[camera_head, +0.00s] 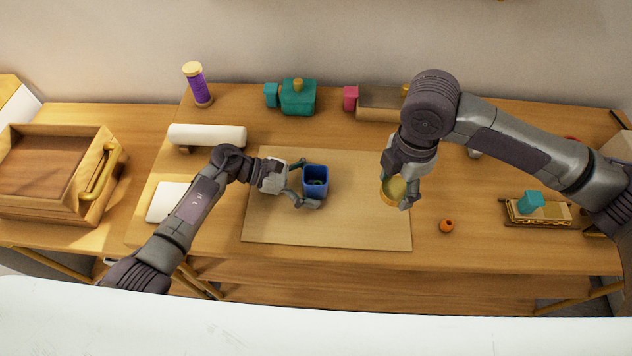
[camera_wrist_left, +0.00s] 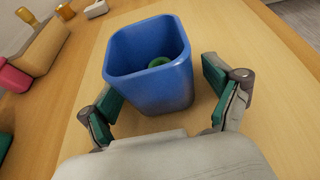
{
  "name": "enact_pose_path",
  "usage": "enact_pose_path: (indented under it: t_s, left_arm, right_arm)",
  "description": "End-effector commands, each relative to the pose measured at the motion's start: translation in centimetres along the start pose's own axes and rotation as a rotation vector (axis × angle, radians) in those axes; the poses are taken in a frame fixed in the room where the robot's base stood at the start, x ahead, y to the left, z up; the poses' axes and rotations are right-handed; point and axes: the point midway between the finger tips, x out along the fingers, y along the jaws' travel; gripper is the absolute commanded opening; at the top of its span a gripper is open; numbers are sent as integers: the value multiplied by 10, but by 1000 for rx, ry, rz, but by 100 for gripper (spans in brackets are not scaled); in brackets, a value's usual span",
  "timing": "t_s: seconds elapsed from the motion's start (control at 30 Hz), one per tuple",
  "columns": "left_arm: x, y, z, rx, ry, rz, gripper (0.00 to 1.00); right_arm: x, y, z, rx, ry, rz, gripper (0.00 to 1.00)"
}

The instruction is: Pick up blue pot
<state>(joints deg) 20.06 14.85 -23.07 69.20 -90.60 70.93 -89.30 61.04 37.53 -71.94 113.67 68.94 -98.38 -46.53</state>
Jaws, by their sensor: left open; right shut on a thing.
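The blue pot (camera_head: 315,179) stands upright on the tan mat (camera_head: 330,230) near the middle of the table. It has a square open top, and something green shows inside. In the left wrist view the blue pot (camera_wrist_left: 150,70) stands between the open fingers of my left gripper (camera_wrist_left: 165,105). In the head view my left gripper (camera_head: 303,183) reaches it from the left, with a finger on either side. I see no clear contact on both sides. My right gripper (camera_head: 398,192) is shut on a round yellow container (camera_head: 391,192) at the mat's right edge.
A teal machine (camera_head: 297,97), a purple jar (camera_head: 197,85) and a pink box (camera_head: 350,98) stand along the back. A white roll (camera_head: 207,135) lies left of the mat. A small orange object (camera_head: 446,226) and a tray with a teal block (camera_head: 530,202) are at right. The front of the mat is clear.

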Motion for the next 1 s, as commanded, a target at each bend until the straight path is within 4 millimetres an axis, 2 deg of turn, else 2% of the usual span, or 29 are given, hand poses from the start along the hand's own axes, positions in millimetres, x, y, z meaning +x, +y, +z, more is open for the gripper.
enact_pose_path:
  t_s: [0.1, 0.5, 0.77, 0.87, 1.0]
  left_arm:
    - [0, 0, 0, 0, 0, 1, 90]
    - [-1, 0, 0, 1, 0, 1, 23]
    - [-2, 1, 3, 3, 0, 1, 23]
    - [-7, 1, 13, 6, 0, 2, 23]
    - [-18, 1, 38, 9, 1, 3, 23]
  right_arm:
    - [0, 0, 0, 0, 0, 0, 43]
    - [0, 0, 0, 0, 0, 0, 43]
    - [0, 0, 0, 0, 0, 0, 43]
    - [0, 0, 0, 0, 0, 0, 43]
    - [0, 0, 0, 0, 0, 0, 43]
